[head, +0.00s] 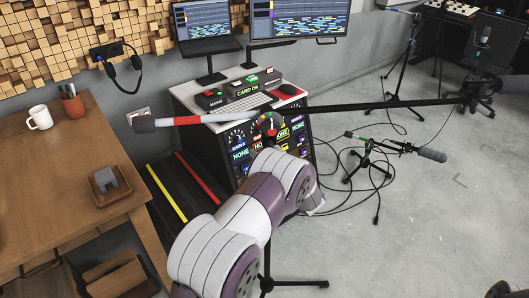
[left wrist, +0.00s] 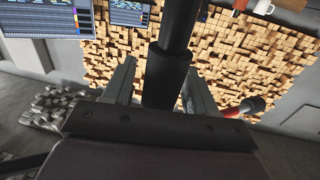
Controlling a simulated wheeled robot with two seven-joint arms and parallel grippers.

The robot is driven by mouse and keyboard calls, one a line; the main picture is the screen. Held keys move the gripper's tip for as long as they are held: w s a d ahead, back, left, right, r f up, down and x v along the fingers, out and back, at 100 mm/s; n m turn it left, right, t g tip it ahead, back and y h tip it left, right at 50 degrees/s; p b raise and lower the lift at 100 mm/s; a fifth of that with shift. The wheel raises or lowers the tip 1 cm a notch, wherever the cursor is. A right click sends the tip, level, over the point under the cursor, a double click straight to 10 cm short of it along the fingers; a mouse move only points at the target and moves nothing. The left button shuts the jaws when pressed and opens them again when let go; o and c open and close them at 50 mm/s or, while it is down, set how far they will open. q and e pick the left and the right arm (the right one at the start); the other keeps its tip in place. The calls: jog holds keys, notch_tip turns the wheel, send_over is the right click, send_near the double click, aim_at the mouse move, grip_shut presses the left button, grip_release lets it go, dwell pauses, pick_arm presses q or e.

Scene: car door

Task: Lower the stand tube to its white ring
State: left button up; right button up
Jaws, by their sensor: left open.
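In the left wrist view the black stand tube (left wrist: 180,28) enters a thicker black collar (left wrist: 165,80). The open fingers of my left gripper (left wrist: 162,88) stand on either side of the collar, with gaps visible. I cannot make out a white ring on the tube. My right gripper is not seen.
A desk (head: 183,90) with monitors and controls stands behind the boom. A wooden table (head: 50,165) with a white mug (head: 40,117) is at left. Another microphone stand (head: 365,160) and cables are on the floor at right. Open floor lies at lower right.

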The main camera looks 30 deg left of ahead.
pick_arm(q)
jog(key=v, duration=1.2)
